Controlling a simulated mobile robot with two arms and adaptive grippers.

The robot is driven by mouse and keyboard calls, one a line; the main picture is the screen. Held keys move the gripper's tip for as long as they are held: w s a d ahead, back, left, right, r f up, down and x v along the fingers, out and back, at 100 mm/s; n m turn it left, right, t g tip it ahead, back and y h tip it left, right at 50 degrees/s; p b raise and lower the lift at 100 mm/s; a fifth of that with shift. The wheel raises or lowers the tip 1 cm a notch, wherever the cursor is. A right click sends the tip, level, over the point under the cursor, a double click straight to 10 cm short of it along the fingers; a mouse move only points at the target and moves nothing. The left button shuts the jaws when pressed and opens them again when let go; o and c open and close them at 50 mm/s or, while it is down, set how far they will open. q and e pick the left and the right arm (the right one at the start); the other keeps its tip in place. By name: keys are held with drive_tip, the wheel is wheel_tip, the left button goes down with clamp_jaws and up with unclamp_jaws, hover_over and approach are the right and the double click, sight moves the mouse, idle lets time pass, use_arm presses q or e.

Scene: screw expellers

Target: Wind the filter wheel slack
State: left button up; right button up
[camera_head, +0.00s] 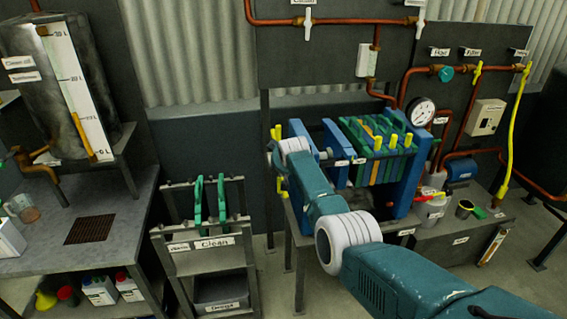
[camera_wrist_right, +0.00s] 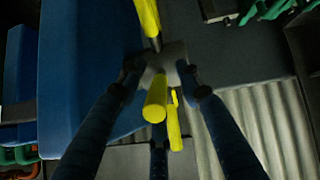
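The filter press (camera_head: 375,150) stands in the middle of the head view, with blue end frames and green plates. The filter wheel sits at its left end; its yellow handles (camera_head: 281,184) show beside my right arm. In the right wrist view the wheel has a grey hub (camera_wrist_right: 172,52) and yellow handles (camera_wrist_right: 154,100). My right gripper (camera_wrist_right: 160,70) is at the wheel, its dark fingers spread on either side of the hub and handles. It looks open; contact with the hub is unclear. In the head view my arm hides much of the wheel. My left gripper is out of view.
A rack labelled Clean (camera_head: 215,243) with green plates stands left of the press. A bench (camera_head: 125,215) with a tank (camera_head: 60,85) is further left. Copper pipes and a pressure gauge (camera_head: 420,111) are at the right.

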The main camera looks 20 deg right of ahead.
drive_tip(key=shift+w+d+r, duration=0.1)
drive_tip(key=shift+r, duration=0.1)
drive_tip(key=shift+r, duration=0.1)
drive_tip(key=shift+s+r, duration=0.35)
drive_tip(key=shift+s, duration=0.15)
drive_tip(key=v, duration=1)
drive_tip(key=shift+s+a, duration=0.3)
drive_tip(key=shift+a, duration=0.05)
